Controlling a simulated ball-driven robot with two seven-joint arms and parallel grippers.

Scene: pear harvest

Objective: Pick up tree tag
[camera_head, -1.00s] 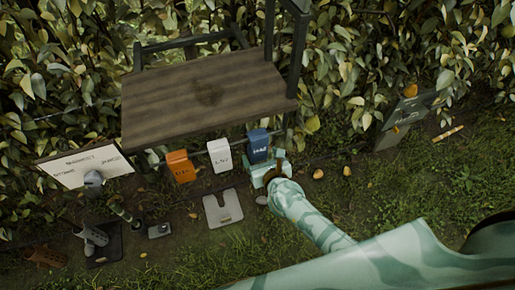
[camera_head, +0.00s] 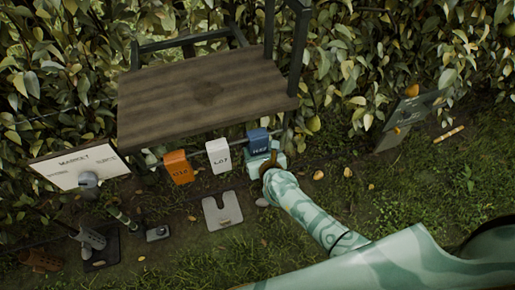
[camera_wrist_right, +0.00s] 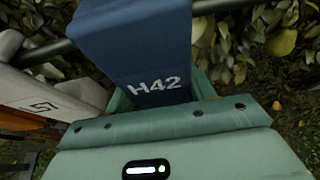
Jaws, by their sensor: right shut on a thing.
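Three tags hang side by side on a rail under the wooden shelf: an orange tag (camera_head: 178,168), a white tag (camera_head: 218,156) and a blue tag (camera_head: 258,140). The blue tag also fills the upper middle of the right wrist view (camera_wrist_right: 135,40), with H42 printed near its lower end. My pale green right gripper (camera_head: 264,158) is at the lower end of the blue tag and shut on it. The tag still drapes over the rail. My left gripper is not in view.
The wooden shelf (camera_head: 205,95) is close above the tags. A white market board (camera_head: 72,166) stands at the left, near several tools on the ground. A pale plate (camera_head: 222,211) lies below the tags.

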